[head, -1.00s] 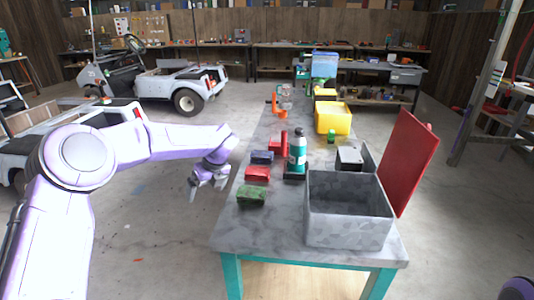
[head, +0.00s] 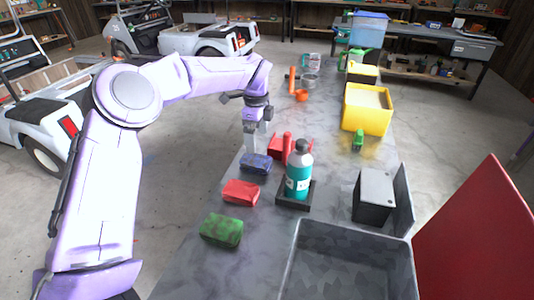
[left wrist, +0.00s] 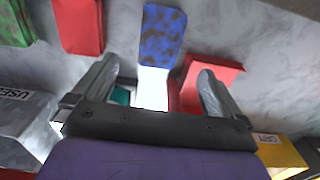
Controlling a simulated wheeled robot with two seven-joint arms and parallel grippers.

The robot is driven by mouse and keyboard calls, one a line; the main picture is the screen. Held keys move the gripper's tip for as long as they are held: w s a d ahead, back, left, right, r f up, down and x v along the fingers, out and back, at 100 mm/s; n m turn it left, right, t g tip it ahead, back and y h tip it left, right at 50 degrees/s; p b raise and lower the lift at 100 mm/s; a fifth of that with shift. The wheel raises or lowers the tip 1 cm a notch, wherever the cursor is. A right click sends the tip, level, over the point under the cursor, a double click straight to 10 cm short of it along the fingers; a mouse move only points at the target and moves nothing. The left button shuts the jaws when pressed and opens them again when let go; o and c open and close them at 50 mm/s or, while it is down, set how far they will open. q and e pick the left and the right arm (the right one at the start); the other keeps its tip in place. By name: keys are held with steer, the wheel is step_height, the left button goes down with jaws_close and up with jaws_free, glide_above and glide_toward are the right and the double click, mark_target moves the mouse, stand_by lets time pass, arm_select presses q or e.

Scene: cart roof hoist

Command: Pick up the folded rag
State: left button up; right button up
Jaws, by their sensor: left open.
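Three soft-looking folded blocks lie in a row on the grey bench's left side: a mottled blue one (head: 256,163), a red one (head: 241,192) and a mottled green one (head: 221,230). I cannot tell for sure which is the folded rag. My right gripper is out of view.
A red object (head: 285,149) stands close beside my left gripper. A teal bottle (head: 298,178) stands in a dark tray. An open grey bin (head: 345,238) with a red panel (head: 480,235) fills the near right. A yellow bin (head: 366,118) stands farther back.

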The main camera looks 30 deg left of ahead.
mark_target(256, 160)
arm_select(q)
steer(key=f, duration=0.3)
steer(key=f+p, duration=0.1)
steer(key=f, duration=0.6)
steer(key=shift+s+a+p, duration=0.1)
steer(key=shift+a+p, duration=0.2)
steer(key=shift+p, duration=0.1)
steer(key=c, duration=1)
